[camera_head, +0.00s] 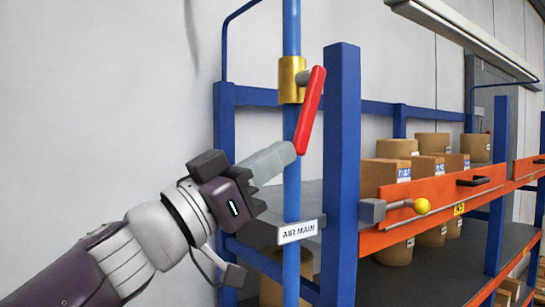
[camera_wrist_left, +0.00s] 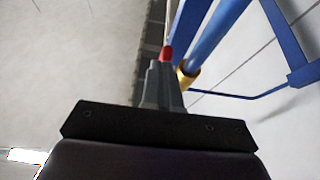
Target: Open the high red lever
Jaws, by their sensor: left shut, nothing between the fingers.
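The red lever (camera_head: 310,110) is on a brass valve (camera_head: 291,80) high on a vertical blue pipe (camera_head: 291,185). It slants, with its upper end near the valve and its lower end down and slightly left. My left gripper (camera_head: 292,150) is shut and empty. Its fingertips are at the lever's lower end, and I cannot tell whether they touch it. In the left wrist view, the red lever's tip (camera_wrist_left: 167,53) shows just beyond the shut fingers (camera_wrist_left: 163,70), with the brass valve (camera_wrist_left: 187,76) to the right. My right gripper is not in view.
A blue rack post (camera_head: 342,180) stands close to the right of the lever. An "AIR MAIN" sign (camera_head: 299,231) hangs on the pipe below. An orange shelf beam (camera_head: 440,197), a yellow knob (camera_head: 421,206) and cardboard boxes (camera_head: 385,175) are to the right. The left wall side is clear.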

